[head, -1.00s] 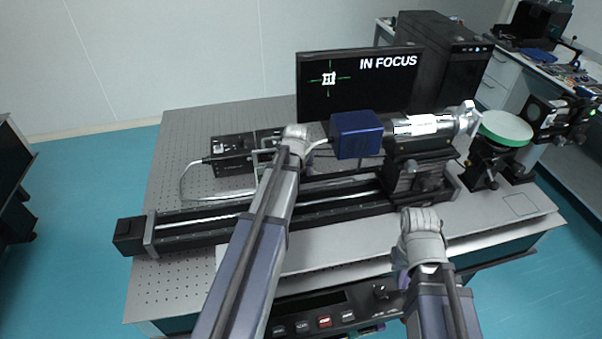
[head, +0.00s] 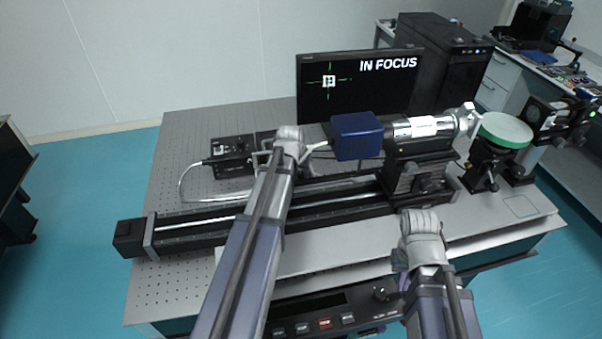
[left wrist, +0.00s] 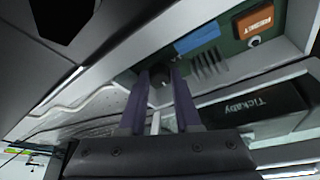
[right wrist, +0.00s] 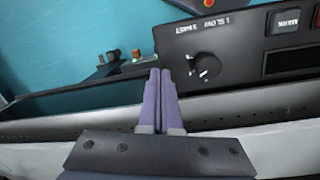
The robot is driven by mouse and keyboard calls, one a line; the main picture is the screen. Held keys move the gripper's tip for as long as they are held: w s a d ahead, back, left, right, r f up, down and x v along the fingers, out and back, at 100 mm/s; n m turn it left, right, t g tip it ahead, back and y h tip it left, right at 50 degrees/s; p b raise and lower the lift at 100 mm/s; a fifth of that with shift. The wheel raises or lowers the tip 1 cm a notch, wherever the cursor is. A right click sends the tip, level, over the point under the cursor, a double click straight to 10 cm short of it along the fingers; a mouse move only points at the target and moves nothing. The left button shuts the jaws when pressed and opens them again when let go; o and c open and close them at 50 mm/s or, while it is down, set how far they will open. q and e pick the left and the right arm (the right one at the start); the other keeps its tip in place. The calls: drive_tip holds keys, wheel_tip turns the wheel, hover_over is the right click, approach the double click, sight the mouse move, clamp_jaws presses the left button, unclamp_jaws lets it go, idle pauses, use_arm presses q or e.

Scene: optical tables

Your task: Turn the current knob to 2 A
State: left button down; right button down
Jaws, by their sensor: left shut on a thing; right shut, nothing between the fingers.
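A black control panel on the table's front shows in the head view, with a dark knob (head: 381,292) at its right end. My right gripper (right wrist: 160,75) is shut and empty. Its fingertips lie just left of the knob in that picture, apart from it. My left gripper (left wrist: 159,88) is shut on a small dark knob-like part (left wrist: 160,74), its fingers on either side. In the head view my left fingers are mostly hidden behind my arm.
A monitor (head: 345,100) reading IN FOCUS stands behind. A rail (head: 330,205) with a blue box (head: 356,137) and silver barrel (head: 425,126) crosses the table. A black box (head: 230,158) stands back left.

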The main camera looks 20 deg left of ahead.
use_arm(q)
drive_tip(key=shift+m, duration=0.4)
drive_tip(key=c, duration=0.9)
unclamp_jaws()
drive_tip(key=shift+r, duration=0.1)
use_arm(e)
drive_tip(key=shift+r, duration=0.1)
use_arm(q)
drive_tip(key=p+v, duration=0.7)
drive_tip(key=shift+s+r, duration=0.2)
drive_tip(key=shift+r, duration=0.05)
use_arm(e)
wheel_tip(320, 180, up, 7)
use_arm(q)
drive_tip(key=shift+a, duration=0.1)
